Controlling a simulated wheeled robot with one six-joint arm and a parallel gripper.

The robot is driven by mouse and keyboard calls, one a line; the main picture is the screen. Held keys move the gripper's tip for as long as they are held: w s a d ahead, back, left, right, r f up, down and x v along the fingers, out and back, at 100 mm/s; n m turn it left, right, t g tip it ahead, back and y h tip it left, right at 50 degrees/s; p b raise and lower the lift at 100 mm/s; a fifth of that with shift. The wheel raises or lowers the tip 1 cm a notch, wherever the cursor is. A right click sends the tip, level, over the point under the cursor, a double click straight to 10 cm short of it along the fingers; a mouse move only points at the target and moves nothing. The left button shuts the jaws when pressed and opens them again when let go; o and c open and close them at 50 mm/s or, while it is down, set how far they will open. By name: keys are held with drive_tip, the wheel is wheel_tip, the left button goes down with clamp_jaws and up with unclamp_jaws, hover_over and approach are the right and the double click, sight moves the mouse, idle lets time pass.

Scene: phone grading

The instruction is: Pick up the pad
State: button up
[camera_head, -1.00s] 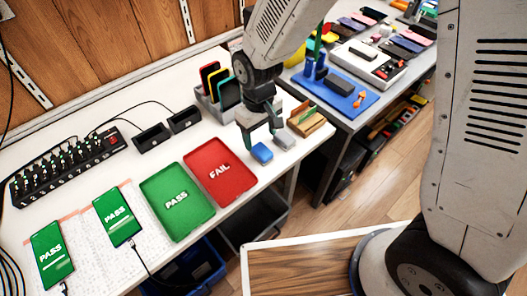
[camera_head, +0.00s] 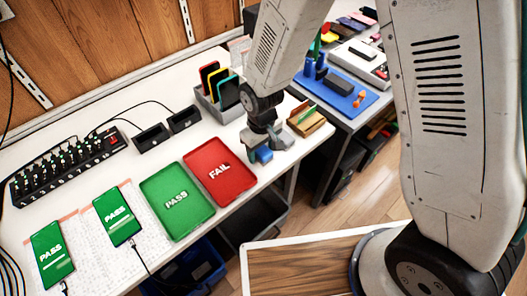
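A small blue pad (camera_head: 264,155) lies on the white table near its right front edge, right of the red FAIL tray. My gripper (camera_head: 262,149) points down at this pad, low over the table. One finger shows at the pad's left side. The fingers and wrist cover much of the pad, and I cannot tell whether they touch or grip it. A grey pad (camera_head: 286,140) lies just right of the gripper.
A red FAIL tray (camera_head: 237,189) and a green PASS tray (camera_head: 195,219) lie to the left. A wooden block holder (camera_head: 305,122) stands to the right. A grey rack with phones (camera_head: 209,107) is behind. Two phones showing PASS lie at the left front.

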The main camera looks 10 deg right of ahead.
drive_tip(key=c, duration=0.8)
drive_tip(key=shift+c, duration=0.2)
drive_tip(key=shift+r, duration=0.1)
